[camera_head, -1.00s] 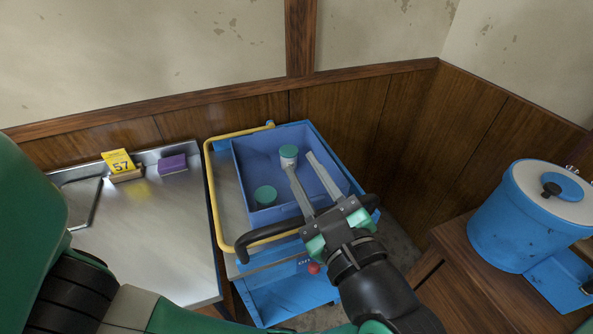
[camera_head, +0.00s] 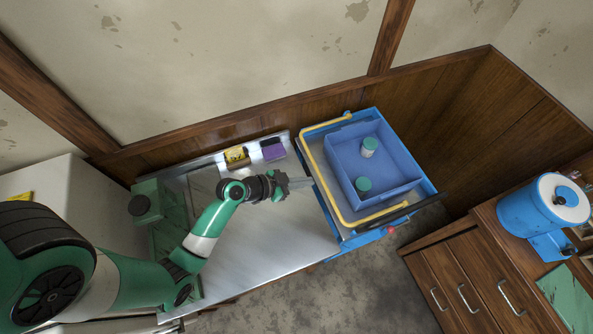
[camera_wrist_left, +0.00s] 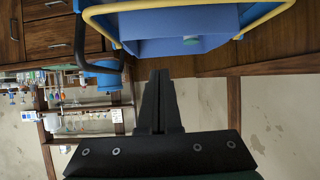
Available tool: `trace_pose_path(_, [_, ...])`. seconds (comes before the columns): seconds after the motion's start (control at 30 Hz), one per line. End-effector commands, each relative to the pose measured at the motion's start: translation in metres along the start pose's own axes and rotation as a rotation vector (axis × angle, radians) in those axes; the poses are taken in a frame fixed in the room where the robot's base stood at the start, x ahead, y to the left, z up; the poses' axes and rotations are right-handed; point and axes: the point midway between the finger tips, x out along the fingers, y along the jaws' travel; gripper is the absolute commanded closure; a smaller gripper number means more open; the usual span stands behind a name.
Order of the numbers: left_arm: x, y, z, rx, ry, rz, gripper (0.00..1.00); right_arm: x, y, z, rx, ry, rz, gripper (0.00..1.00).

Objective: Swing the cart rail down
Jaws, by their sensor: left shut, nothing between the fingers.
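The cart rail (camera_head: 318,172) is a yellow bar running along the left side of the blue cart (camera_head: 345,241) and bending at both ends. It appears to stand above the cart top. In the left wrist view the rail (camera_wrist_left: 125,7) shows at the top, beyond the fingertips. My left gripper (camera_head: 309,183) is shut and empty, pointing right, close to the left of the rail's long side; I cannot tell whether it touches. Its closed fingers (camera_wrist_left: 158,78) also show in the left wrist view. My right gripper is out of view.
A blue bin (camera_head: 375,190) on the cart holds two green-lidded jars (camera_head: 369,147). A black handle (camera_head: 398,216) is at the cart's front.

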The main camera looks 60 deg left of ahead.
Motion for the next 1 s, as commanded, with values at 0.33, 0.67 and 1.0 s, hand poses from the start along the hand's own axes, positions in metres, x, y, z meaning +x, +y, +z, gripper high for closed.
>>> trace_pose_path(0.33, [0.015,0.004,0.015,0.017,-0.028,0.02,1.0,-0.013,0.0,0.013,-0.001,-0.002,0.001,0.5])
trace_pose_path(0.67, [0.082,0.006,0.012,0.014,-0.028,0.021,1.0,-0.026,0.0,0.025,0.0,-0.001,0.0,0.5])
trace_pose_path(1.0, [0.107,0.005,0.047,0.011,-0.029,0.018,1.0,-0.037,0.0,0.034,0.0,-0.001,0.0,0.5])
